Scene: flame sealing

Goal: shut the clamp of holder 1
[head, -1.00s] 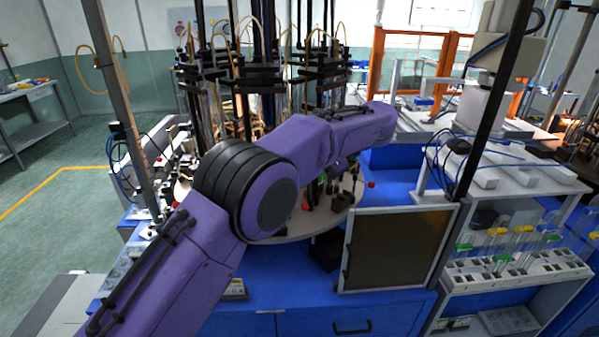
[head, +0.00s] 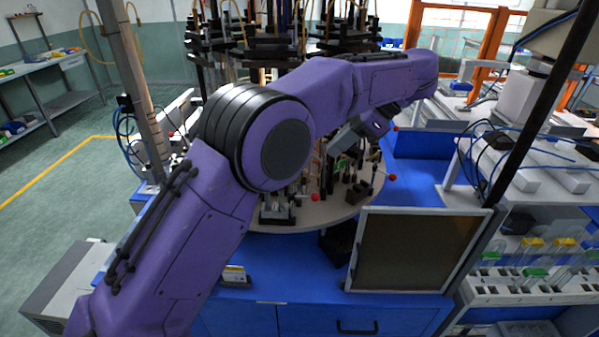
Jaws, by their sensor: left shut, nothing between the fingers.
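My left arm, purple, reaches in from the lower left and bends across the middle of the head view. My left gripper (head: 337,148) hangs under the wrist, pointing down and left over the round table (head: 290,222). Its fingers are small here; it is shut and empty. Clamp-like holders with red knobs stand on the round table, one red knob (head: 315,197) below the gripper and another red knob (head: 391,177) to its right. I cannot tell which is holder 1 or how its clamp stands. My arm hides part of the table. My right gripper is not in view.
A dark framed panel (head: 415,250) stands at the front right of the blue base. Tall black racks (head: 270,45) rise behind my arm. A white rack with yellow- and green-capped tubes (head: 530,285) is at the right. A grey post (head: 130,80) stands at the left.

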